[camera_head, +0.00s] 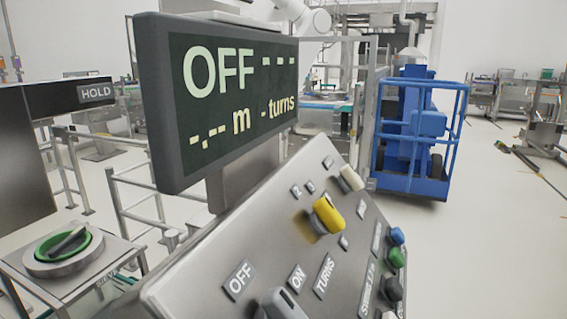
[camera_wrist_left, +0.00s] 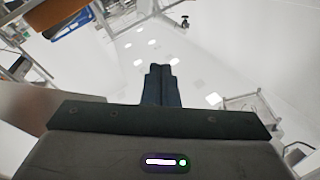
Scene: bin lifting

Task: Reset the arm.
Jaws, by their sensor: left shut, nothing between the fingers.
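My left gripper (camera_wrist_left: 161,85) shows in the left wrist view, its two dark fingers together with nothing between them. It points out over a pale floor and touches nothing that I can see. Neither gripper shows in the head view. There, a sloped metal control panel (camera_head: 220,255) stands close in front, with a yellow knob (camera_head: 328,215) and a grey knob (camera_head: 283,303) cut off by the bottom edge. A dark display (camera_head: 238,90) above it reads "OFF ---" and "-.-- m - turns". My right gripper is out of view.
Blue, green and dark buttons line the panel's right edge. A green-ringed dial (camera_head: 62,246) sits on a stand at lower left, below a "HOLD" sign (camera_head: 96,92). A blue caged lift (camera_head: 421,140) stands behind the panel. The floor (camera_head: 490,220) at right is clear.

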